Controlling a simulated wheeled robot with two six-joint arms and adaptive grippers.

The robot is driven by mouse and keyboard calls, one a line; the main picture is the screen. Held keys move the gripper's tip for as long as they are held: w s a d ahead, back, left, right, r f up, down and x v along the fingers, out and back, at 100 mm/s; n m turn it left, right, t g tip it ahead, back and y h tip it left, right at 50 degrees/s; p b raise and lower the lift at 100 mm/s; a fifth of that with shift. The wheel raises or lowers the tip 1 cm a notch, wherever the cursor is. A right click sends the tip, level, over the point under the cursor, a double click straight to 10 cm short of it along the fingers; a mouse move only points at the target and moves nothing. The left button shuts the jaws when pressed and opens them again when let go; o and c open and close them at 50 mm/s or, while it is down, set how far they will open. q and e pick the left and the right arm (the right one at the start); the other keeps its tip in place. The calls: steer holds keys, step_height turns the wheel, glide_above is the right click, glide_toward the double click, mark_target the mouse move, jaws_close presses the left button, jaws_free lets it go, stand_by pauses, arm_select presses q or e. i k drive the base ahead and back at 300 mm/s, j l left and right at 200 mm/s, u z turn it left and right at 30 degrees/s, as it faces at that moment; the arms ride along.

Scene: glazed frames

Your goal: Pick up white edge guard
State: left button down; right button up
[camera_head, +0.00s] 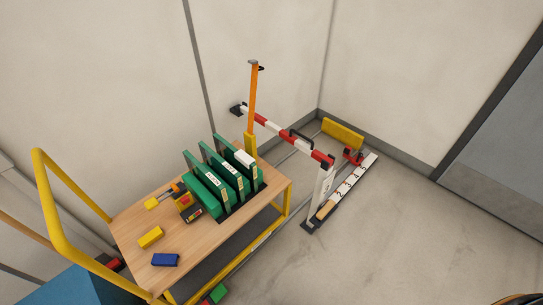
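A small white block (245,159), which looks like the white edge guard, sits at the top of the rightmost green frame-like piece (254,178). Several of these green upright pieces stand side by side on the wooden top of a yellow cart (208,247). I cannot tell how the white block is attached to the green piece. Neither of my grippers shows in this view.
A yellow block (150,237), a blue block (165,259) and a black-and-red device (190,210) lie on the cart top. An orange post (253,100) rises behind the green pieces. A red-and-white barrier (288,137) stands to the right. Floor at right is clear.

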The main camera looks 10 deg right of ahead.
mark_target(243, 158)
steer(key=i+l, duration=0.15)
steer(key=l, duration=0.25)
steer(key=i+l+u, duration=0.1)
steer(key=l, duration=0.25)
steer(key=i+l, duration=0.2)
steer(key=l, duration=0.2)
steer(key=u, duration=1.55)
